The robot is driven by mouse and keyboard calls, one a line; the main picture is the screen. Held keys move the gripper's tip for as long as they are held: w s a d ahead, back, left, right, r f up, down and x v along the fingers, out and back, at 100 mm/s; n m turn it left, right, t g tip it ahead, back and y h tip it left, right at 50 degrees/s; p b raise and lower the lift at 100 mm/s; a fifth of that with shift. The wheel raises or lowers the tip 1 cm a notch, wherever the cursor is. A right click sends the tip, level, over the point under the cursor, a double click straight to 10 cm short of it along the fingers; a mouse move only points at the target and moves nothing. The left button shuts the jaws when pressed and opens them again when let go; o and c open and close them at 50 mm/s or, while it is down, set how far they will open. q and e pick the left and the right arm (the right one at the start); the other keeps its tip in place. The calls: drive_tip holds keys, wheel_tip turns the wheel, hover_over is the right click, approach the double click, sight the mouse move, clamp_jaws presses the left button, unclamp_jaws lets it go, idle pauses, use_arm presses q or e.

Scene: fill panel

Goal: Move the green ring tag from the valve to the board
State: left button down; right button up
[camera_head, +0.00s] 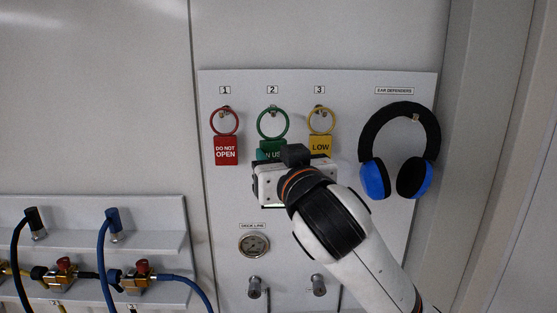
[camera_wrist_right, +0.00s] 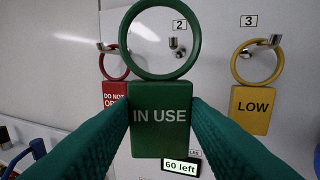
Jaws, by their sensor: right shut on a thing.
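The green ring tag (camera_head: 272,124), marked IN USE, is upright at the board (camera_head: 225,195) in front of position 2. In the right wrist view the tag (camera_wrist_right: 160,120) is pinched by its plate between the two teal fingers of my right gripper (camera_wrist_right: 160,108). Hook 2 (camera_wrist_right: 177,46) shows through the ring, right of its centre. I cannot tell whether the ring is around the hook or only in front of it. In the head view my right gripper (camera_head: 273,154) partly covers the tag's plate. My left gripper is not in view.
A red DO NOT OPEN tag (camera_head: 227,150) hangs at 1 and a yellow LOW tag (camera_head: 320,145) at 3, close on both sides. Ear defenders (camera_head: 432,135) hang at right. A gauge (camera_head: 254,244) is below. Valves (camera_head: 62,270) with hoses stand at lower left.

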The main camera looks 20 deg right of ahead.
drive_tip(key=shift+w+d+f, duration=0.1)
drive_tip(key=shift+w+d, duration=0.25)
drive_tip(key=shift+w, duration=0.7)
drive_tip(key=shift+w+d+f, duration=0.1)
drive_tip(key=shift+w+d, duration=0.2)
drive_tip(key=shift+w, duration=0.75)
drive_tip(key=shift+w+d+f, duration=0.1)
drive_tip(key=shift+w+d, duration=0.25)
drive_tip(key=shift+w, duration=0.7)
drive_tip(key=shift+w+d+f, duration=0.1)
drive_tip(key=shift+w+f, duration=0.1)
drive_tip(key=shift+w, duration=0.3)
drive_tip(key=o, duration=1)
drive_tip(key=shift+o, duration=0.2)
